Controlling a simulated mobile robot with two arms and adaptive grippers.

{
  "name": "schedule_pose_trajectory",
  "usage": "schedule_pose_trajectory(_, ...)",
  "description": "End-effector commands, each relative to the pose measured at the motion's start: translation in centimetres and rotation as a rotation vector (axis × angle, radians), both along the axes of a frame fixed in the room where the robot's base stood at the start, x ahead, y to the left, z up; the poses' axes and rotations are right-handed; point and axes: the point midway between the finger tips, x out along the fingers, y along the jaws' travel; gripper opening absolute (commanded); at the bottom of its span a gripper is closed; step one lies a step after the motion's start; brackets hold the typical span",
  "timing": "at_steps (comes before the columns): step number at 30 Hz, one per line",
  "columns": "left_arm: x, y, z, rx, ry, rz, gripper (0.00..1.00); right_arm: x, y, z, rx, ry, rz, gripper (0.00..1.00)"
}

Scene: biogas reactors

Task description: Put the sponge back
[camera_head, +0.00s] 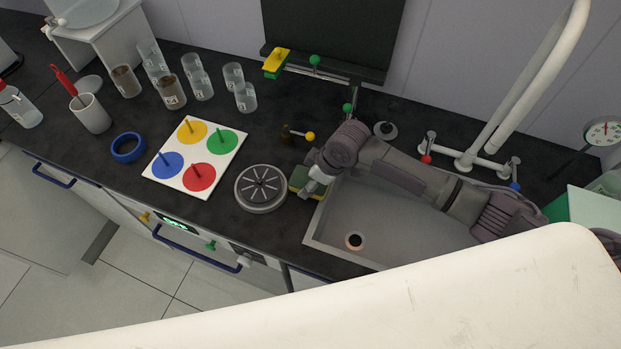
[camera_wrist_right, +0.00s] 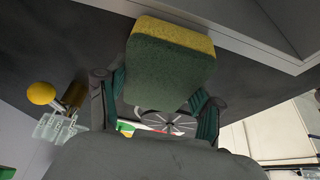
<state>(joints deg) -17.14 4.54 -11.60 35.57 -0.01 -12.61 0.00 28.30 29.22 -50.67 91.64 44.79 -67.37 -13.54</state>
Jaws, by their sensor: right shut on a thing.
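The sponge (camera_wrist_right: 166,66) is yellow on one side and dark green on the other. In the right wrist view it sits between the two fingers of my right gripper (camera_wrist_right: 160,95), which is shut on it. In the head view the sponge (camera_head: 303,181) shows partly behind my right gripper (camera_head: 312,187), at the left rim of the sink (camera_head: 390,222), right of the round slotted metal disc (camera_head: 261,188). I cannot tell whether the sponge touches the counter. My left gripper is not in view.
A yellow-green block (camera_head: 276,63) sits by the dark panel. A white tap (camera_head: 487,160) stands behind the sink.

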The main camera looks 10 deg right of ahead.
Motion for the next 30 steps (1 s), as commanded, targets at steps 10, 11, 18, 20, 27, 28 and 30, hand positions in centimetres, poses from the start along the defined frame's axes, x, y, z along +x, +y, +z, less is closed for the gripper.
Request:
schedule_pose_trajectory(10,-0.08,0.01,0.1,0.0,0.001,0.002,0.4,-0.04,0.01,-0.66,0.0,0.0,0.0,0.38)
schedule_pose_trajectory(11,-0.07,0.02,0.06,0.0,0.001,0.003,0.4,-0.05,0.01,-0.75,0.0,0.0,0.0,0.38)
schedule_pose_trajectory(18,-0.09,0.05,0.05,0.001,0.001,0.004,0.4,-0.04,0.0,-0.83,0.0,0.0,0.0,0.91)
schedule_pose_trajectory(20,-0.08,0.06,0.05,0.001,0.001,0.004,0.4,-0.04,0.01,-0.82,0.0,0.0,0.0,0.91)
schedule_pose_trajectory(27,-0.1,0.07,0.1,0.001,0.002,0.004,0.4,-0.04,0.0,-0.7,0.0,0.0,0.0,0.91)
schedule_pose_trajectory(28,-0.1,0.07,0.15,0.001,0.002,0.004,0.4,-0.03,0.01,-0.57,-0.001,-0.001,0.0,0.91)
schedule_pose_trajectory(30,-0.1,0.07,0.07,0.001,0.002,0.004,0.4,-0.08,-0.14,-0.15,0.0,-0.002,0.001,0.91)
